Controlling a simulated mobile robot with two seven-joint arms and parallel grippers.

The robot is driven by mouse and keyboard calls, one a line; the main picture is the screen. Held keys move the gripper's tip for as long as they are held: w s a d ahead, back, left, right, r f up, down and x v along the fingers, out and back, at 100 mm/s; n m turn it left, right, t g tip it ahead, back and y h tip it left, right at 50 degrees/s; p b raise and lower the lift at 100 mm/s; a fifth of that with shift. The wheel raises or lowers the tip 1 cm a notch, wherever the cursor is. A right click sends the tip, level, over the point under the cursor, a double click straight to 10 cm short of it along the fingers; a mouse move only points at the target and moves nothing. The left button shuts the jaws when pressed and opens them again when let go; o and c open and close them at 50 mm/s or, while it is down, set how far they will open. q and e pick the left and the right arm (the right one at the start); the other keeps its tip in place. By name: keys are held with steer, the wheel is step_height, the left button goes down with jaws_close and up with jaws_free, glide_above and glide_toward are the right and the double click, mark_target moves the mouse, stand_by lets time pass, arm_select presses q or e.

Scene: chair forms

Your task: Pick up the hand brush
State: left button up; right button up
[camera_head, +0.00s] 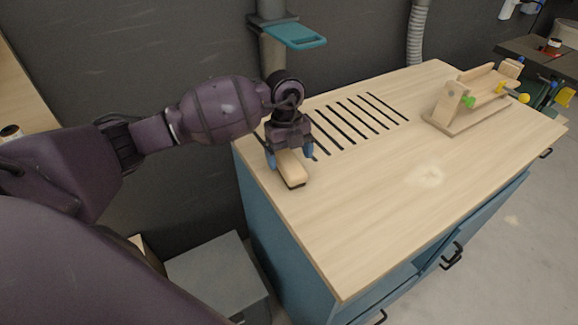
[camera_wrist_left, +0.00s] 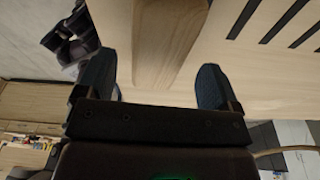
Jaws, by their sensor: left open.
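The hand brush (camera_head: 291,171) lies on the workbench near its left edge, with a light wooden back and a dark underside. Its far part is hidden under my gripper in the head view. My left gripper (camera_head: 290,157) is open just above the brush, with one blue fingertip on each side of it. In the left wrist view the wooden brush (camera_wrist_left: 165,40) runs between the two fingertips of the left gripper (camera_wrist_left: 155,85), with a gap on both sides. I cannot tell whether any finger touches it. My right gripper is not in view.
The wooden workbench top (camera_head: 390,205) is mostly clear in front. Dark slots (camera_head: 350,122) lie right of the gripper. A wooden jig (camera_head: 470,100) with green and yellow knobs stands at the far right. A teal bracket (camera_head: 295,36) on a grey duct stands behind. A grey box (camera_head: 215,275) sits below left.

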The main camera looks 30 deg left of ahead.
mark_target(289, 160)
arm_select(q)
steer(key=f, duration=0.4)
steer(key=shift+s, duration=0.2)
steer(key=shift+r, duration=0.15)
steer(key=c, duration=1.1)
steer(key=shift+o, duration=0.2)
steer(key=shift+r, duration=0.1)
step_height(289, 160, up, 20)
steer(key=p, duration=0.1)
steer(key=o, duration=0.4)
steer(key=shift+c, duration=1.3)
steer(key=shift+f, duration=0.2)
